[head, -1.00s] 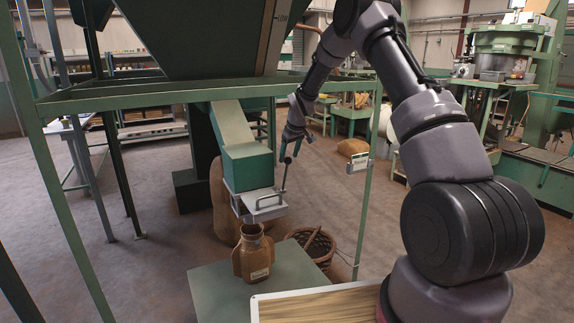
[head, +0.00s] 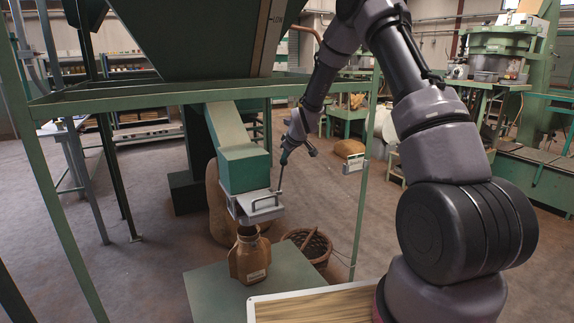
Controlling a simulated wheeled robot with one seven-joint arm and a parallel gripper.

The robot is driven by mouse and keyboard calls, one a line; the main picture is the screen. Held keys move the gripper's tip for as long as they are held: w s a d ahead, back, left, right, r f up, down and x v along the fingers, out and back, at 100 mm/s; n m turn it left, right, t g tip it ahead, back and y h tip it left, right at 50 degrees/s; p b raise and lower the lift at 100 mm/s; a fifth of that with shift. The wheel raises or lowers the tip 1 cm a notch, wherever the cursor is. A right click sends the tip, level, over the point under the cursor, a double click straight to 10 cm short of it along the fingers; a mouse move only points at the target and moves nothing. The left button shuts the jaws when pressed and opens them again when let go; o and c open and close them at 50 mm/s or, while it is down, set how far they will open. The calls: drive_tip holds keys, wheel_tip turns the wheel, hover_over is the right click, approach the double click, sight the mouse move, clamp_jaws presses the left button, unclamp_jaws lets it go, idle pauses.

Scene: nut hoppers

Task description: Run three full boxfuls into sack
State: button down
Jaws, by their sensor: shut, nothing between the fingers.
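A brown sack (head: 250,258) stands upright with its mouth open on a green stand. Above it is the metal outlet box (head: 252,206) with a handle, at the lower end of the green chute (head: 243,170) from the hopper (head: 205,38). A thin upright lever (head: 280,178) rises at the box's right side. My gripper (head: 285,158) is at the lever's top end, its fingers closed and pointing down; whether it touches the lever is too small to tell. The inside of the box and of the sack cannot be seen.
The green stand (head: 290,272) has bare room right of the sack. A wicker basket (head: 315,246) sits on the floor behind it. A green frame post (head: 366,190) stands right of my gripper. A wood-topped tray (head: 325,304) is at the front.

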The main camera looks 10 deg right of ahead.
wheel_tip(320, 180, down, 2)
drive_tip(key=s+n+t, duration=0.2)
drive_tip(key=t, duration=0.1)
drive_tip(key=n+t, duration=0.6)
drive_tip(key=n, duration=0.3)
approach(285, 163)
drive_tip(key=w, duration=0.4)
drive_tip(key=w+a, duration=0.1)
drive_tip(key=w, duration=0.2)
drive_tip(key=shift+f, duration=0.2)
drive_tip(key=shift+w+a+r, duration=0.25)
drive_tip(key=shift+w+r, duration=0.35)
drive_tip(key=shift+w, duration=0.15)
